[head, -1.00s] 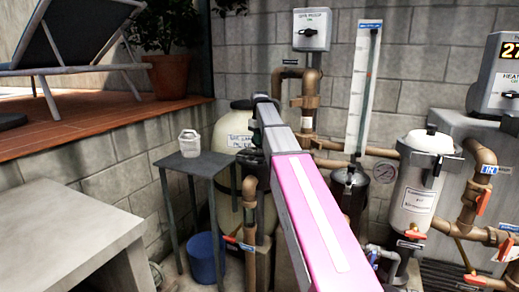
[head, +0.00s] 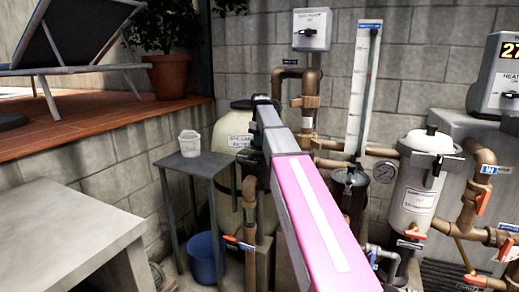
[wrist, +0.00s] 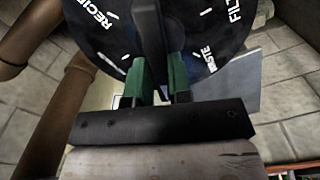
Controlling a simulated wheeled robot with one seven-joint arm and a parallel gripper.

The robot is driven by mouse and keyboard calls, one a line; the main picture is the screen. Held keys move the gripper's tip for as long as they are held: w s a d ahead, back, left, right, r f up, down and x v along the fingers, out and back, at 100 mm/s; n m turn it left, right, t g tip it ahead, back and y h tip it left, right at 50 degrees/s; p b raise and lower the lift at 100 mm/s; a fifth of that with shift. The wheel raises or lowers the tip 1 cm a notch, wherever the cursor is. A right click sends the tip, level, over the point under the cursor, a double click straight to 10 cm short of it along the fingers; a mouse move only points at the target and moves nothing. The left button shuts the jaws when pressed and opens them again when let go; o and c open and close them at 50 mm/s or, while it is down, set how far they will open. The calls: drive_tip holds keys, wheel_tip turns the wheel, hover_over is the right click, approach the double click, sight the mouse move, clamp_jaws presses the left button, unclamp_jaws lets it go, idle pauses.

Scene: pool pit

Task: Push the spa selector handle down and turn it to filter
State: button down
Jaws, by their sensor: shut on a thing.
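In the wrist view the round black selector dial (wrist: 103,37) fills the top, with white lettering: a cut-off "RECIR..." at left, "WASTE" right of the handle, and a cut-off "FIL..." at the upper right. The black selector handle (wrist: 151,28) runs down from the top edge, between "RECIR..." and "WASTE". My gripper (wrist: 158,80) is shut on the handle's near end, one green finger on each side. Whether the handle is pressed down is not clear. In the head view my pink and grey arm covers most of the valve area.
A cream tank (head: 228,160) stands behind my arm, with brown pipes (head: 249,215) close by. A grey side table (head: 196,163) stands left. The white canister (head: 416,190) and a gauge (head: 384,172) stand right. A concrete bench (head: 65,235) is at lower left.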

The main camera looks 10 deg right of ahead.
drive_tip(key=n, duration=1)
drive_tip(key=c, duration=0.9)
unclamp_jaws()
drive_tip(key=shift+r, duration=3.5)
